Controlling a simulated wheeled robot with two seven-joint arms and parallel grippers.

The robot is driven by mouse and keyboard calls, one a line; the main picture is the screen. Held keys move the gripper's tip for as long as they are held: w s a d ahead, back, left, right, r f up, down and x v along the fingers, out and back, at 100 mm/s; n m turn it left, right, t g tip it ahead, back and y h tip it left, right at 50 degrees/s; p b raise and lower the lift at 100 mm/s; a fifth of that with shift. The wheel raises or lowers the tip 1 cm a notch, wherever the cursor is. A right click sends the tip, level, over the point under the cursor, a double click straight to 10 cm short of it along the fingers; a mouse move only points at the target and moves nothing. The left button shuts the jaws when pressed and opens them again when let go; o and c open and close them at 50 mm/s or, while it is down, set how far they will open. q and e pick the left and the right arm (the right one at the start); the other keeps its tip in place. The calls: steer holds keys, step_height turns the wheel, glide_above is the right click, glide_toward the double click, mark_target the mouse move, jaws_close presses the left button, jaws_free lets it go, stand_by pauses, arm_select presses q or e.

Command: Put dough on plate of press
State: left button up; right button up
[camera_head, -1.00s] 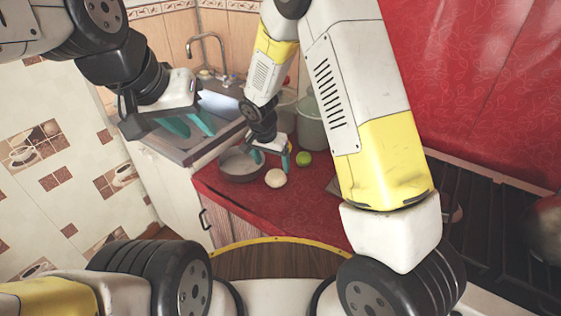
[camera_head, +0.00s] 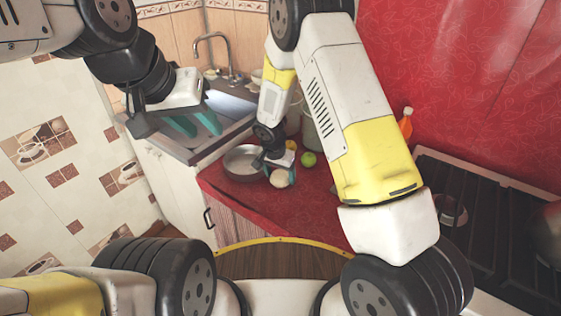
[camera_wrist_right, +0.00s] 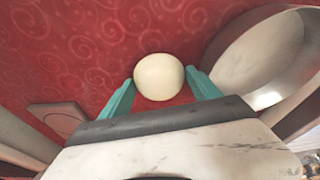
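The dough (camera_head: 280,179) is a cream-coloured ball on the red counter; it also shows in the right wrist view (camera_wrist_right: 158,77). My right gripper (camera_head: 281,174) is low at the dough, its teal fingers spread on either side of the ball. In the right wrist view the fingertips are very close to the dough; I cannot tell whether they touch it. A flat brownish piece with a round mark (camera_wrist_right: 62,117) at the left of the wrist view may be part of the press; my arm largely hides that area in the head view. My left gripper (camera_head: 195,126) is open and empty, raised near the sink.
A round metal pan (camera_head: 243,163) stands left of the dough; it also shows in the right wrist view (camera_wrist_right: 262,60). A green fruit (camera_head: 309,159) lies behind the dough. Jars stand farther back. A sink with a tap (camera_head: 222,50) is at the left and a stove (camera_head: 480,205) at the right.

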steer(key=c, duration=1.1)
steer(key=shift+c, duration=0.2)
